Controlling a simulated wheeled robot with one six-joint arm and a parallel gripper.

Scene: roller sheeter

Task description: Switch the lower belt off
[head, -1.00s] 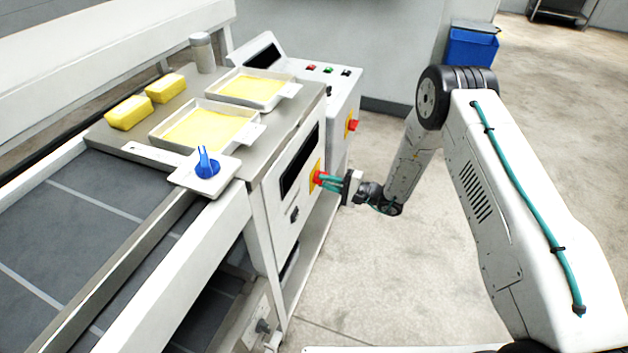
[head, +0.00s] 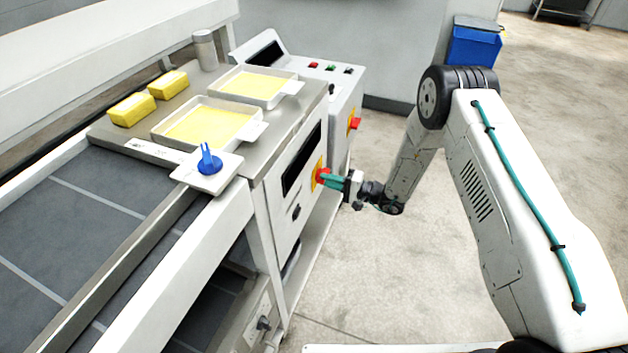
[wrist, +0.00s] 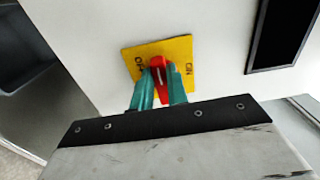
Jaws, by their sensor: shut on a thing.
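A red rotary switch knob (wrist: 158,68) sits on a yellow plate (wrist: 178,49) on the front of the near white cabinet (head: 293,215). The plate is marked OFF on the left and ON on the right in the wrist view, and the knob stands between the two words. My gripper (wrist: 160,82) has green fingers on both sides of the knob and is shut on it. In the head view my gripper (head: 326,180) reaches the cabinet front from the right, hiding part of the plate. No label naming the belt is readable.
A second red and yellow switch (head: 354,123) is on the farther console. A dark panel (head: 301,160) is beside the held switch. A blue lever (head: 209,160), yellow blocks (head: 131,109) and trays (head: 207,126) are on top of the machine.

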